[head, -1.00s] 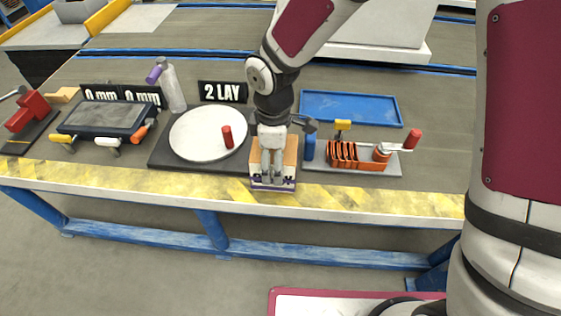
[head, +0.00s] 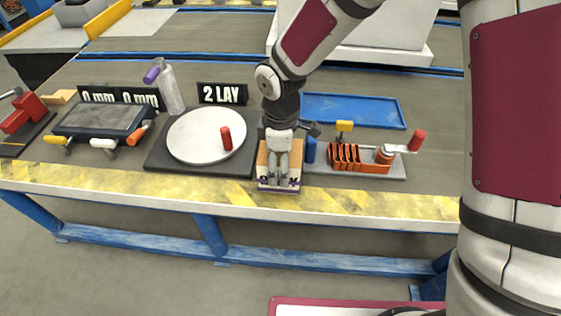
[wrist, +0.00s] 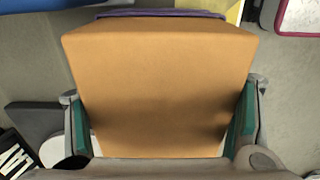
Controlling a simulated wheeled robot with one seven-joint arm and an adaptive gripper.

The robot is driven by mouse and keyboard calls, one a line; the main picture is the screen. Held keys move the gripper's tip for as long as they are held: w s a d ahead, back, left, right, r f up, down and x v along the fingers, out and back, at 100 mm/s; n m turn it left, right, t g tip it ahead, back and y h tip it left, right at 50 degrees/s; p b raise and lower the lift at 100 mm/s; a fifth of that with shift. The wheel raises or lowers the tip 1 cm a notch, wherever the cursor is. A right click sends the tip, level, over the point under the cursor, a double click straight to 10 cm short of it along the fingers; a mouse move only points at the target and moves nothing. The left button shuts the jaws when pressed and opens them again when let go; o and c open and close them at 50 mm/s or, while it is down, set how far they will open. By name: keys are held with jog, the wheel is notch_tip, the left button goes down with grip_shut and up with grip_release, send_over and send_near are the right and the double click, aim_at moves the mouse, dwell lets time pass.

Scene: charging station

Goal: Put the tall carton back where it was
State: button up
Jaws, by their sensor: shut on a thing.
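The tall carton shows in the head view as an orange-tan box (head: 264,160) with a white and purple lower edge, at the front of the workbench between the round white plate and the orange rack. My gripper (head: 280,180) is in front of it with its fingers pointing down, shut on it. In the wrist view the carton's plain orange face (wrist: 160,85) fills the middle, with a finger of my gripper (wrist: 160,125) on each side. I cannot tell whether the carton's bottom touches the bench.
A round white plate (head: 190,140) on a dark base is left of the carton. A blue cylinder (head: 311,150) and an orange rack (head: 350,160) are close on its right. A blue tray (head: 370,110) lies behind. The yellow striped front edge (head: 390,204) is clear to the right.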

jog(key=o, duration=1.6)
jog(key=shift+o, duration=0.2)
jog(key=shift+r, duration=0.1)
notch_tip(320, 180, up, 12)
jog(key=p, duration=0.5)
